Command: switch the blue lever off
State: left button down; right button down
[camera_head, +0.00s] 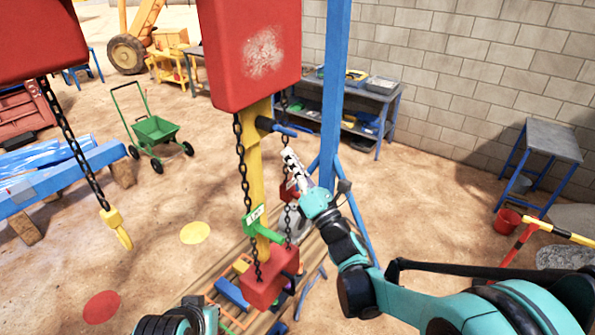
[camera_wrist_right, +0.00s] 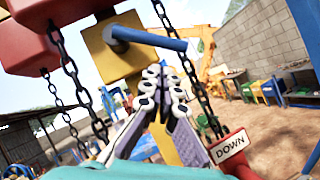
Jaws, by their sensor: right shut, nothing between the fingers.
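The blue lever (camera_head: 277,127) sticks out sideways from the yellow post (camera_head: 254,170), just under the large red block. In the right wrist view the blue lever (camera_wrist_right: 150,39) runs nearly level, tilted slightly down to the right, from a dark round pivot on a yellow block. My right gripper (camera_head: 290,157) is just below the lever, its tips pointing up towards it. In the wrist view its fingertips (camera_wrist_right: 165,72) are close together, empty, beneath the lever; I cannot tell whether they touch it. A bit of my left arm shows at the bottom edge; its gripper is out of view.
Black chains hang on both sides of the post. A red DOWN sign (camera_wrist_right: 230,146) is close to my right gripper. A green sign (camera_head: 256,216) is lower on the post. A blue upright (camera_head: 335,90) stands right of the lever. A yellow hook (camera_head: 117,228) hangs at left.

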jog(key=shift+w+d+r, duration=0.25)
jog(key=shift+w+r, duration=0.4)
jog(key=shift+r, duration=0.25)
jog(key=shift+d+y, duration=0.1)
jog(key=shift+y, duration=0.2)
jog(key=shift+w+n, duration=0.15)
jog(key=shift+n, duration=0.35)
